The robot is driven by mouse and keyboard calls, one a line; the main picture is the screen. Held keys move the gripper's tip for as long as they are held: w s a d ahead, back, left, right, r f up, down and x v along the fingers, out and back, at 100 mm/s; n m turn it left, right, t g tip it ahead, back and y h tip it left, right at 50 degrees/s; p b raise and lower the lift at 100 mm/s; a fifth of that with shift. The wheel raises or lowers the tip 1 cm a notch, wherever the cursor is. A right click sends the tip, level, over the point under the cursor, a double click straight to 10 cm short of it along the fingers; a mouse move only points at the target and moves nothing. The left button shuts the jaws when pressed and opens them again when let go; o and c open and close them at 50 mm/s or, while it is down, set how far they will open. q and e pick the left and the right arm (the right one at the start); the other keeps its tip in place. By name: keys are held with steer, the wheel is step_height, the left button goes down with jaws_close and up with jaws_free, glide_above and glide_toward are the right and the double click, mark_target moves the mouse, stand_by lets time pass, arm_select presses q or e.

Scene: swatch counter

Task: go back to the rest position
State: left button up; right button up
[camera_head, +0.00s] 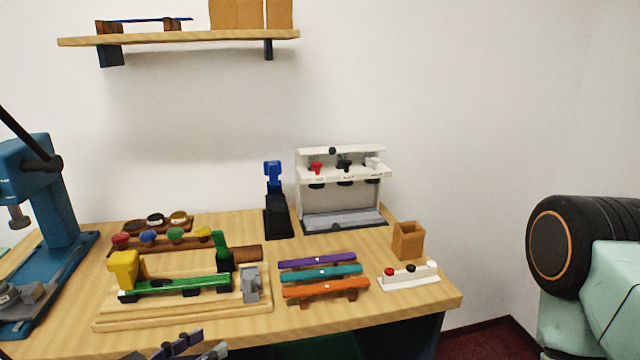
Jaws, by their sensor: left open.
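My left gripper (197,345) shows only in part at the bottom edge, low and left of centre. Its dark and grey fingers are apart, with nothing seen between them. It is in front of the table's near edge, apart from the things on the table. Most of its arm is cut off by the frame. A mint and black link of my own body fills the right edge. My right gripper does not show.
A wooden table (420,300) holds a wooden jig (180,313) with a green bar, purple, teal and orange bars, a white button strip (409,277), a small brown box (408,241), a white dispenser stand (341,190) and a blue press (62,195). A shelf (190,37) hangs above.

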arm_select(q)
steer(key=s+d+f+n+g+y, duration=0.1)
steer(key=s+f+g+y, duration=0.1)
steer(key=s+f+g, duration=0.35)
steer(key=s+d+f+n+g+y, duration=0.1)
steer(key=s+f+n+g+y, duration=0.1)
steer(key=s+f, duration=0.6)
steer(key=s+a+f+n+g+y, duration=0.2)
steer(key=s+f+g, duration=0.4)
steer(key=s, duration=0.6)
steer(key=shift+s+a+f+y, duration=0.25)
steer(key=shift+a+f+y, duration=0.15)
steer(key=shift+f+y, duration=0.4)
steer(key=shift+r, duration=0.1)
